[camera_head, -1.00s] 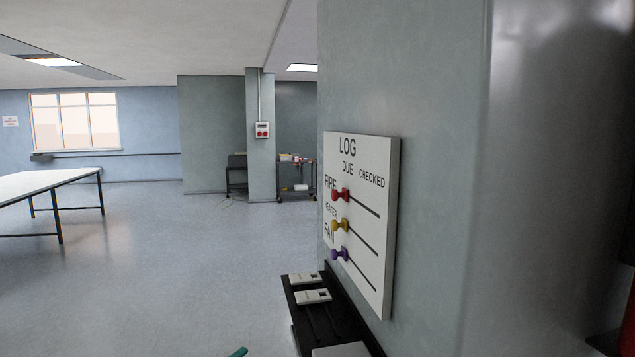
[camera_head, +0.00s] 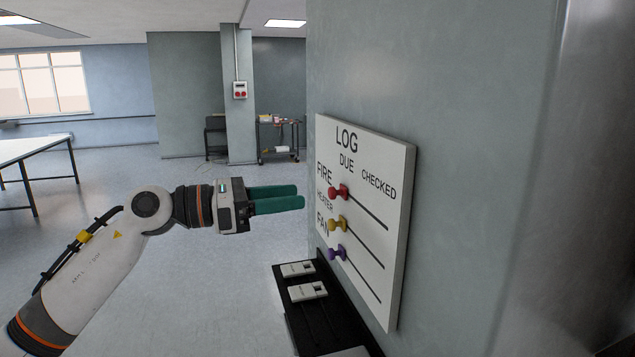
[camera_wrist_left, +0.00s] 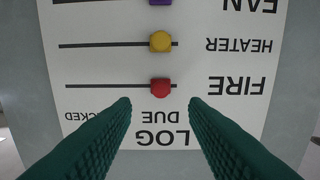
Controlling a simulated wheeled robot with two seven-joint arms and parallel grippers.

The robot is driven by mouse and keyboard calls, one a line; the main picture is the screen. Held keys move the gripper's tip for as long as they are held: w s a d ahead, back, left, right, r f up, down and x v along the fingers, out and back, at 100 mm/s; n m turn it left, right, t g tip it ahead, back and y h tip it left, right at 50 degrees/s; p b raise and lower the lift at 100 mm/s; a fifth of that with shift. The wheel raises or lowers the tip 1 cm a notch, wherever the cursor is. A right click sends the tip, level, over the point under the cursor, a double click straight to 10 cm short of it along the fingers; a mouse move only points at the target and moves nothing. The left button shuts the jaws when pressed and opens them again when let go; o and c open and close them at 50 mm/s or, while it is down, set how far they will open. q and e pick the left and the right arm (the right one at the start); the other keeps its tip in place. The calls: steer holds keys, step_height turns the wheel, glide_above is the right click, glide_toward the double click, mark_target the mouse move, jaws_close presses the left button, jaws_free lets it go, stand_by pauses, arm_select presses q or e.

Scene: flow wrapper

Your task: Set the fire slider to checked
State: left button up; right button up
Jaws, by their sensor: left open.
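The white log board (camera_head: 365,145) hangs on the wall pillar, with columns DUE and CHECKED. The red fire slider (camera_head: 339,192) sits at the DUE end of the top slot; it also shows in the left wrist view (camera_wrist_left: 160,88). The yellow heater slider (camera_head: 337,223) and purple fan slider (camera_head: 337,252) also sit at their DUE ends. My left gripper (camera_head: 303,198) points at the board, left of the red slider and apart from it. Its green fingers are open and empty; in the left wrist view (camera_wrist_left: 160,103) the red knob appears between and beyond the fingertips. My right gripper is out of view.
A black shelf (camera_head: 285,318) with small white devices (camera_head: 308,291) stands below the board. The pillar wall (camera_head: 450,130) continues to the right. Open floor (camera_head: 190,290) lies to the left, with a table (camera_head: 30,150) and a cart (camera_head: 277,140) farther back.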

mark_target(329, 193)
arm_select(q)
steer(key=p+x, duration=0.2)
steer(key=x, duration=0.4)
steer(key=shift+a, duration=0.1)
steer(key=shift+c, duration=0.6)
jaws_close()
